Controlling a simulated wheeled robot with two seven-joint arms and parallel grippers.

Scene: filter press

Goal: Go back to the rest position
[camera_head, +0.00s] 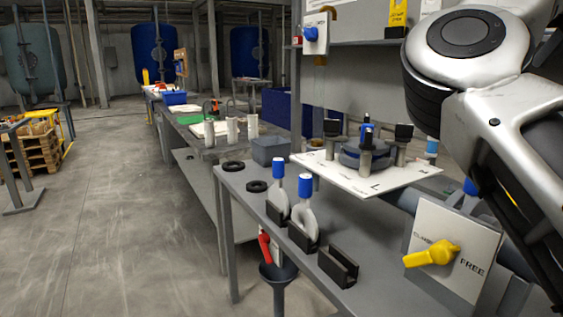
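One of my arms comes in at the right edge, with its silver and black links crossing the upper right of the head view. No gripper fingers show, so neither gripper can be seen open or shut. The grey bench (240,192) runs along the middle right. Two white loop-shaped pieces with blue tops, one farther (277,190) and one nearer (304,217), stand upright in black holders. A third black holder (338,268) in front of them is empty.
A white board (408,180) bears a round dark device (366,153) with several black-topped posts. A yellow lever (432,254) sits on a white panel marked FREE, close to my arm. A black funnel (278,275) hangs beside the bench.

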